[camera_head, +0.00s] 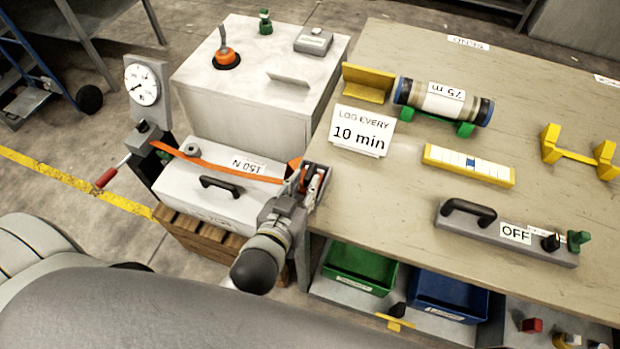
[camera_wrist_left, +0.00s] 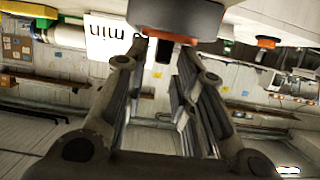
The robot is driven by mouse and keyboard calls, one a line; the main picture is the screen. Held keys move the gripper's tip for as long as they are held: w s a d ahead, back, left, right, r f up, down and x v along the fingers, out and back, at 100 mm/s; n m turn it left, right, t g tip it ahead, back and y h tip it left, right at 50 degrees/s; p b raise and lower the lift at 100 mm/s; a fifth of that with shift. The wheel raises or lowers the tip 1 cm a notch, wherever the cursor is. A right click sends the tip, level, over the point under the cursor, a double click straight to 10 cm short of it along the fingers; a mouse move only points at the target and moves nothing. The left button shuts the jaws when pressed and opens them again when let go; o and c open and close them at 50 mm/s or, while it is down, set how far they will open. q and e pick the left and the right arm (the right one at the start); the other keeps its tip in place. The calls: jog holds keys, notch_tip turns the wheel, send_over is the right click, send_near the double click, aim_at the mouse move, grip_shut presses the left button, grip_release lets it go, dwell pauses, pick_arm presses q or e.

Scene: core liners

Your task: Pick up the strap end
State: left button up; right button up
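The orange strap (camera_head: 235,169) runs from a dark winch-like device (camera_head: 150,152) with a red handle, across a pale box, to my left gripper. Its near end lies by the fingers, in a small cluster of orange and dark parts partly hidden by them. My left gripper (camera_head: 307,184) is at this end, beside the table's left edge. In the left wrist view the two fingers (camera_wrist_left: 165,58) stand apart with a gap between them. A dark grey block with an orange strip (camera_wrist_left: 165,37) lies just beyond the tips. I cannot tell whether they touch it. My right gripper is not in view.
The pale box (camera_head: 205,205) has a black handle and a "150 N" label. The table (camera_head: 400,190) holds a "10 min" sign (camera_head: 360,132), a cylinder (camera_head: 445,100) and yellow parts. Green (camera_head: 360,268) and blue (camera_head: 448,296) bins sit below. A white cabinet (camera_head: 250,115) stands behind.

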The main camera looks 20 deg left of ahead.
aim_at(307, 178)
pick_arm(q)
jog(key=b+x, duration=0.1)
jog(key=x, duration=0.3)
jog(key=shift+w, duration=0.2)
jog(key=shift+c, duration=0.3)
grip_shut()
